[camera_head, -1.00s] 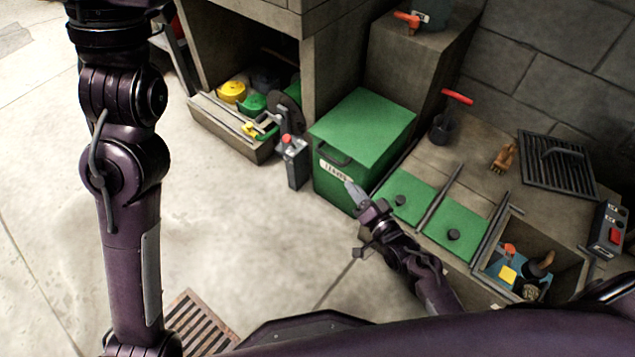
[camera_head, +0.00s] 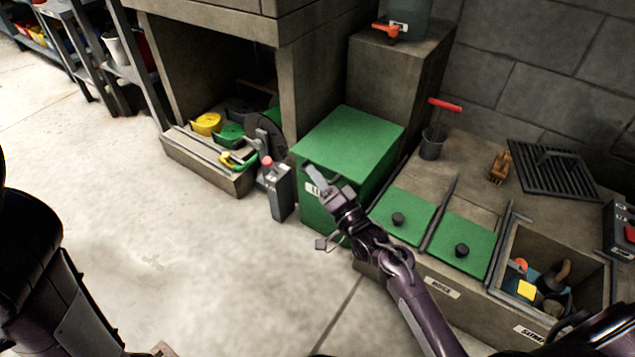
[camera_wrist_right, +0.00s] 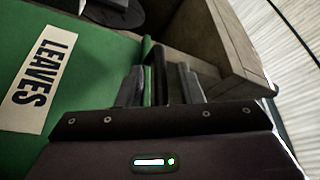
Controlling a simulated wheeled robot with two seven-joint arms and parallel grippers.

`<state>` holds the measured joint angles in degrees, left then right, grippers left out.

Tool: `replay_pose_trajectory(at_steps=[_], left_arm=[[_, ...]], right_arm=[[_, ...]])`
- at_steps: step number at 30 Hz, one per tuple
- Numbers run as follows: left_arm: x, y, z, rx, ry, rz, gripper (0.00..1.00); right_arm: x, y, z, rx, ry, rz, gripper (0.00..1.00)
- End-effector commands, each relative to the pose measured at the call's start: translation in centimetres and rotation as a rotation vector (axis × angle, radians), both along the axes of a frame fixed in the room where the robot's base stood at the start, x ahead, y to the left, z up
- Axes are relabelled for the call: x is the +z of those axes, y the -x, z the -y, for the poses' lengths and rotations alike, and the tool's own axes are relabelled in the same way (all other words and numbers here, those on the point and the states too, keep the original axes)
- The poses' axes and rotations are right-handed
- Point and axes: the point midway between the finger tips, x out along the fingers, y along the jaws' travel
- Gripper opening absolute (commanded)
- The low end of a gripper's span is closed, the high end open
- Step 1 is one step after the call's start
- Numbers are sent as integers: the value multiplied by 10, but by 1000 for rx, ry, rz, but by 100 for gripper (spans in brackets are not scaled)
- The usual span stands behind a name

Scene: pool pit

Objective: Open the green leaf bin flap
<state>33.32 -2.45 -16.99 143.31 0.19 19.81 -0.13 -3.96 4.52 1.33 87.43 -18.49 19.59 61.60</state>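The green leaf bin (camera_head: 345,140) stands closed in the head view, its flat green flap lying level on top. Its white LEAVES label shows in the right wrist view (camera_wrist_right: 38,85). My right gripper (camera_head: 318,178) is at the bin's upper front, over the handle area, and hides much of the label. In the right wrist view its grey fingers (camera_wrist_right: 160,88) are apart, with a dark upright bar between them that looks like the handle. Gaps show beside the bar, so I see no firm grip. My left arm is at the left edge; its gripper is out of view.
A grey post with a red button (camera_head: 278,190) stands just left of the bin. Two green lids with black knobs (camera_head: 402,215) and an open tool compartment (camera_head: 555,240) lie to the right. A stone block (camera_head: 395,75) rises behind. The floor at left is clear.

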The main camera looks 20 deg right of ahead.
Motion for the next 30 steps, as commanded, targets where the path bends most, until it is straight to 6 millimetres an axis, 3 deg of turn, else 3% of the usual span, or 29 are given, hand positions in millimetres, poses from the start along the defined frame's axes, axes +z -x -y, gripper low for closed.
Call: replay_pose_trajectory(at_steps=[9, 17, 30], left_arm=[[-2, 0, 0, 0, 0, 0, 36], [-2, 0, 0, 0, 0, 0, 36], [3, 0, 0, -1, 0, 0, 36]], right_arm=[[1, -4, -2, 0, 0, 0, 33], [1, -4, -1, -1, 1, -1, 1], [5, -4, -1, -1, -5, -5, 0]])
